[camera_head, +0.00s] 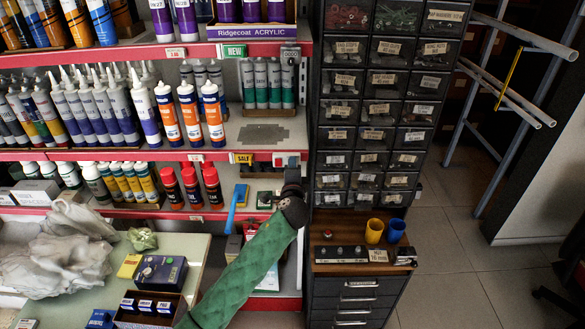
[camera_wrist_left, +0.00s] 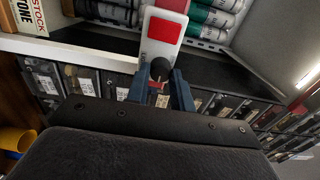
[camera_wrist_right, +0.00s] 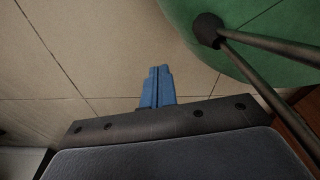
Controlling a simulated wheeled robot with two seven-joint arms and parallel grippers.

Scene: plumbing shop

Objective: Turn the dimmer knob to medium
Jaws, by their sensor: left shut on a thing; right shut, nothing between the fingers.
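The dimmer is a white plate (camera_wrist_left: 152,45) with a red square on it, fixed at the shelf edge. Its dark round knob (camera_wrist_left: 160,68) sits at the lower end of the plate. My left gripper (camera_wrist_left: 160,88) is shut on the knob, with one blue finger on each side. In the head view my left gripper (camera_head: 292,172) reaches the right end of the shelf and hides the knob; a bit of the red-and-white plate (camera_head: 279,161) shows beside it. My right gripper (camera_wrist_right: 158,88) is shut and empty above the tiled floor, outside the head view.
Shelves of tubes and bottles (camera_head: 190,105) fill the left. A dark cabinet of small drawers (camera_head: 375,110) stands right of my left gripper, with yellow (camera_head: 374,231) and blue (camera_head: 396,230) cups on its ledge. A green rounded thing (camera_wrist_right: 260,30) is near my right gripper.

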